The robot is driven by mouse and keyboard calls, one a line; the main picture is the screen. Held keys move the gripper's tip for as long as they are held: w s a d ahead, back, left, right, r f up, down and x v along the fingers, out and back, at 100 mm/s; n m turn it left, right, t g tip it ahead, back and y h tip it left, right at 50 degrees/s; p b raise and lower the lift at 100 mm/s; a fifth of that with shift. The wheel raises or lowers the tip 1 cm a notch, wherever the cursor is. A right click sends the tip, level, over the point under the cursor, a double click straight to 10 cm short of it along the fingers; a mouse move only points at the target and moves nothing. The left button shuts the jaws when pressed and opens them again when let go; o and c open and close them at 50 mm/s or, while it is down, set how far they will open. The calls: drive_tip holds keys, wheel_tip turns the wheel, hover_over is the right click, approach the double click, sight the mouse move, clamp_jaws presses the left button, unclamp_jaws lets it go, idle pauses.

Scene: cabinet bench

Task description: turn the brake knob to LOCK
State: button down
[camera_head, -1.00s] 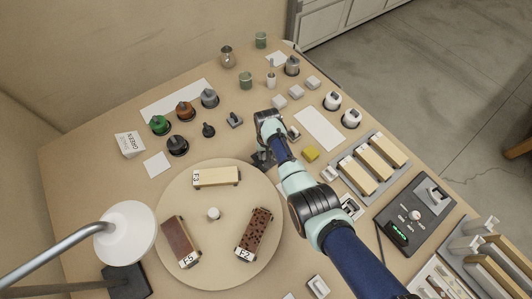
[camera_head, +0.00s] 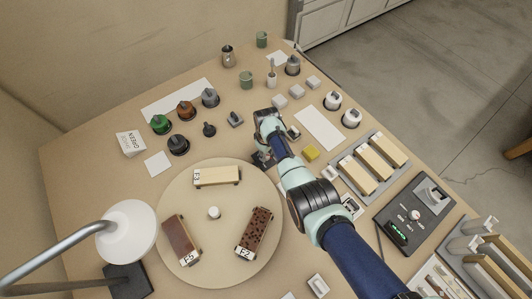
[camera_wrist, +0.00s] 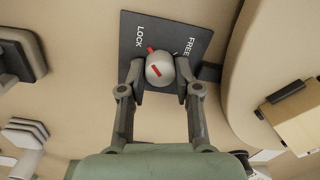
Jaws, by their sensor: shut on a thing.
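The brake knob (camera_wrist: 160,68) is a light grey round knob with a red pointer mark, on a dark plate (camera_wrist: 180,28) lettered LOCK and FREE, seen in the wrist view. The red mark points up and left, toward the LOCK lettering. My gripper (camera_wrist: 160,76) is shut on the knob, one finger on each side. In the head view my gripper (camera_head: 262,158) is at the far edge of the round turntable, and my arm hides most of the plate and the knob.
The turntable (camera_head: 200,255) carries three labelled blocks and a small white centre knob. Several dark and coloured knobs stand at the back left. A lamp (camera_head: 130,228) stands at the front left.

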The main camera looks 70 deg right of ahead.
drive_tip(key=shift+n, duration=0.5)
drive_tip(key=c, duration=0.8)
unclamp_jaws()
wheel_tip(320, 180, up, 12)
drive_tip(key=shift+d, duration=0.1)
